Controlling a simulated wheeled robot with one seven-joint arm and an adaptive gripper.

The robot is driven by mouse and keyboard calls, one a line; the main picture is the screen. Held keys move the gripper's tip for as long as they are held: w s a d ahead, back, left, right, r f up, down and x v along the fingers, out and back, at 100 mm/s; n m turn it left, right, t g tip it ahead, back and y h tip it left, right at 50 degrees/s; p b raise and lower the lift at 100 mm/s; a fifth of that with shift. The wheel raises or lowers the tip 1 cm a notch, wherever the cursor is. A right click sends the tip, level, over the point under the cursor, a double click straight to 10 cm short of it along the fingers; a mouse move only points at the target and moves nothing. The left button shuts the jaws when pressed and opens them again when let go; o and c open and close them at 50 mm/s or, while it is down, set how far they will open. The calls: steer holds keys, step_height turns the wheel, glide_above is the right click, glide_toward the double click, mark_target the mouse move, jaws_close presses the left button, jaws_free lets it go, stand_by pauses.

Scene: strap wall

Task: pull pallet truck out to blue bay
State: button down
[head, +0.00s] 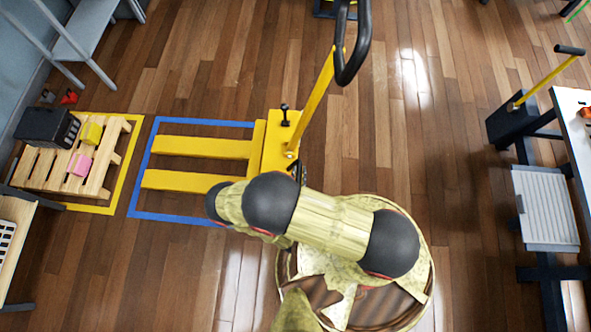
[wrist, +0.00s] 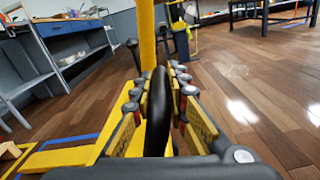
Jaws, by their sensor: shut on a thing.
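The yellow pallet truck (head: 275,145) stands on the floor, its two forks pointing left and lying inside the blue-outlined bay (head: 205,122). Its chassis is at the bay's right end. Its yellow tiller (head: 318,100) leans up and right to a black loop. In the wrist view the yellow post (wrist: 147,35) rises just beyond my gripper (wrist: 158,115). The fingers are shut on a black curved handle (wrist: 157,95) low on the truck. In the head view my arm mostly hides the gripper and this handle.
A wooden pallet (head: 105,160) with a black crate (head: 48,127), a yellow block and a pink block stands in a yellow-outlined bay, left of the blue one. A workbench (head: 572,110) is at right, shelving (head: 85,30) at upper left.

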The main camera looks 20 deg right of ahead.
steer(key=shift+s+d, duration=0.2)
steer(key=shift+d, duration=0.2)
steer(key=c, duration=1.7)
jaws_free()
steer(key=shift+a, duration=0.15)
steer(key=shift+s+a, duration=0.4)
steer(key=shift+s, duration=0.25)
steer(key=shift+v, duration=2.9)
steer(key=shift+s+d, duration=0.1)
steer(key=shift+d, duration=0.1)
